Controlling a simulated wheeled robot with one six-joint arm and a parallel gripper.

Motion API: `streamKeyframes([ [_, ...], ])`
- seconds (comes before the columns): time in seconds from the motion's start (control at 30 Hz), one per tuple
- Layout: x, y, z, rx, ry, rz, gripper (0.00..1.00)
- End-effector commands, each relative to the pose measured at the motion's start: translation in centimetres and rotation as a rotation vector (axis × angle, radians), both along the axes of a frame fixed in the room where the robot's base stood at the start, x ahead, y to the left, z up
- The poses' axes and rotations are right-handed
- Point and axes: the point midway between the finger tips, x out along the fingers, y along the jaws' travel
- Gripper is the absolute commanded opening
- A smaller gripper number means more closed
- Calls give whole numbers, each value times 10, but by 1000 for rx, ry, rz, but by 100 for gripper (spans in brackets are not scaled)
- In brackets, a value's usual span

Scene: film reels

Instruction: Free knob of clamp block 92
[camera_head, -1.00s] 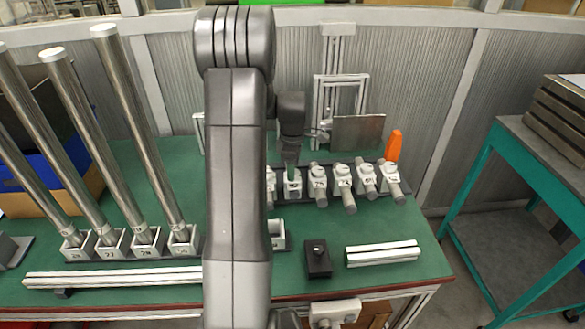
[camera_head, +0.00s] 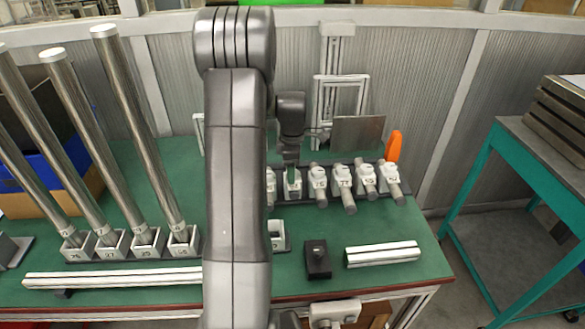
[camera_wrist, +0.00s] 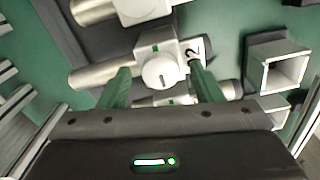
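In the wrist view a white clamp block (camera_wrist: 183,50) with a round white knob (camera_wrist: 160,72) lies just ahead of my gripper (camera_wrist: 161,76). A "2" shows on its label; the rest of the number is hidden by a finger. The two green fingers are apart, one to each side of the knob, with open space between. I cannot tell whether they touch it. In the head view my gripper (camera_head: 291,172) points down over the second visible block (camera_head: 292,186) from the left in the back row. The arm hides the row's left part.
More clamp blocks (camera_head: 343,178) with grey rods stand close to the right. Tall steel tubes (camera_head: 132,125) stand in sockets at left. A black box (camera_head: 318,260) and a white profile (camera_head: 383,254) lie in front. An orange object (camera_head: 394,146) stands at the back right.

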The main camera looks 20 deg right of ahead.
Motion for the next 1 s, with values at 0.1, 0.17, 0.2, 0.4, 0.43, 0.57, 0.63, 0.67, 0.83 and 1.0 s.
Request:
streamKeyframes([
  [0.1,0,0,0,0,1,-1,59],
  [0.17,0,0,1,0,1,-1,59],
  [0.2,0,0,3,0,0,-1,59],
  [0.4,1,0,33,-1,-4,-1,59],
  [0.43,1,0,40,-1,-5,-1,59],
  [0.57,1,0,71,-1,-5,-1,59],
  [0.63,0,0,87,-2,-4,-1,59],
  [0.67,1,0,93,-2,-5,0,59],
  [0.83,0,0,122,-1,-2,0,59],
  [1.0,0,0,136,0,0,0,59],
])
